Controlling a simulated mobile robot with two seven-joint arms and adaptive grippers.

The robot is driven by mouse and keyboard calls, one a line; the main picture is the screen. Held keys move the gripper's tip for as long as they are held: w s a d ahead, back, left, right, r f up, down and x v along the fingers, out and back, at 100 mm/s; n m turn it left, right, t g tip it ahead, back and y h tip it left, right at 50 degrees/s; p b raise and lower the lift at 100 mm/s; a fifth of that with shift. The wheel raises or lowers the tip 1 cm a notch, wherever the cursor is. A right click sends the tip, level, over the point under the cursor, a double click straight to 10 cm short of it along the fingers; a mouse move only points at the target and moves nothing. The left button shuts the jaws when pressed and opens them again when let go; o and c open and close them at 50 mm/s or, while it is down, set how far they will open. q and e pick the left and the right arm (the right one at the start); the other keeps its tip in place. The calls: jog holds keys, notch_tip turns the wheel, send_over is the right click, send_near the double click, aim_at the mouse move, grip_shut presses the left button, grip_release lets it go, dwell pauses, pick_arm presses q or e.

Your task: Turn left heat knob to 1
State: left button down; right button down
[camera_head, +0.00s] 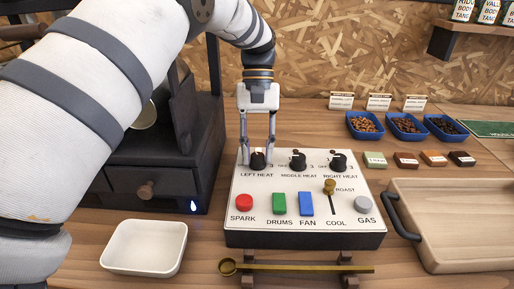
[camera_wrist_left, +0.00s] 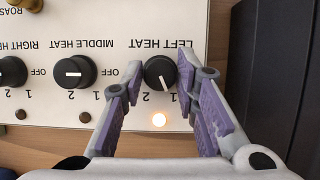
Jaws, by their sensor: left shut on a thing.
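The white control panel (camera_head: 289,214) carries three black heat knobs in its top row. The left heat knob (camera_head: 257,162) sits between the fingers of my left gripper (camera_head: 257,152), which points down from above and is shut on it. In the left wrist view the panel appears upside down. There the left heat knob (camera_wrist_left: 160,73) lies between the purple-padded fingers (camera_wrist_left: 160,92). Its white mark is slanted and seems to face near the 1. A small lamp (camera_wrist_left: 159,120) by this knob glows. My right gripper is not in view.
The middle heat knob (camera_head: 298,160) and right heat knob (camera_head: 338,161) stand close by to the right. A dark drawer cabinet (camera_head: 160,160) is left of the panel. A white tray (camera_head: 145,247) lies in front left, and a wooden tray (camera_head: 455,215) at right.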

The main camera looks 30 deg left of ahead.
pick_arm(q)
jog(key=shift+f+n, duration=0.1)
jog(key=shift+n, duration=0.5)
jog(key=c, duration=1.3)
grip_release()
jog(key=v, duration=0.7)
jog(key=shift+a+r, duration=0.25)
